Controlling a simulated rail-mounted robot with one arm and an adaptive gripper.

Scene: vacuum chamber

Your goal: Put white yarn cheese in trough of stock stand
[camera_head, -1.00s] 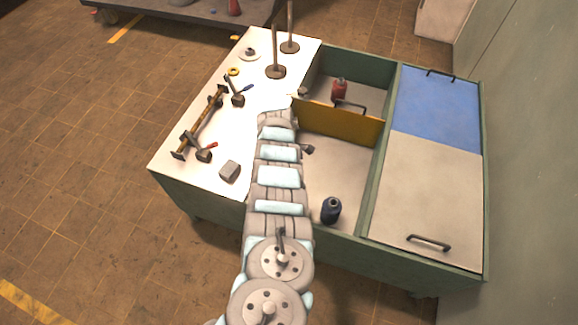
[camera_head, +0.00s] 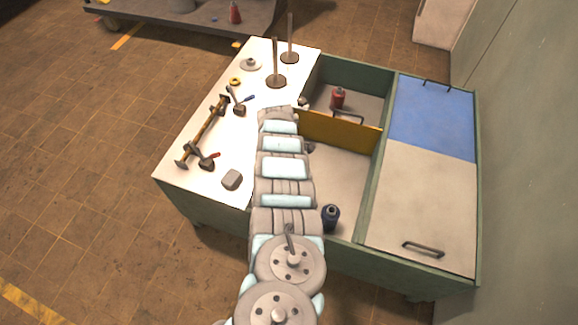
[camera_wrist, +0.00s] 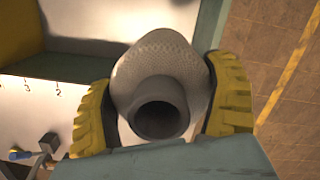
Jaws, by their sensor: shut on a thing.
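The white yarn cheese (camera_wrist: 162,62) is a pale, textured, tapered package with a dark hollow tube end facing the wrist camera. My gripper (camera_wrist: 160,108) has its yellow ribbed fingers shut on both its sides. In the head view my arm hides the gripper and the cheese. The green stock stand (camera_head: 350,247) has a white top (camera_head: 200,165) at left, open bins in the middle and lids at right. A yellow divider (camera_head: 345,132) crosses the bins. I cannot tell for certain which part is the trough.
A red bobbin (camera_head: 338,98) stands in the far bin, a dark blue one (camera_head: 330,218) in the near bin. Two upright posts (camera_head: 275,65) and a brown rack (camera_head: 203,132) with tools occupy the white top.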

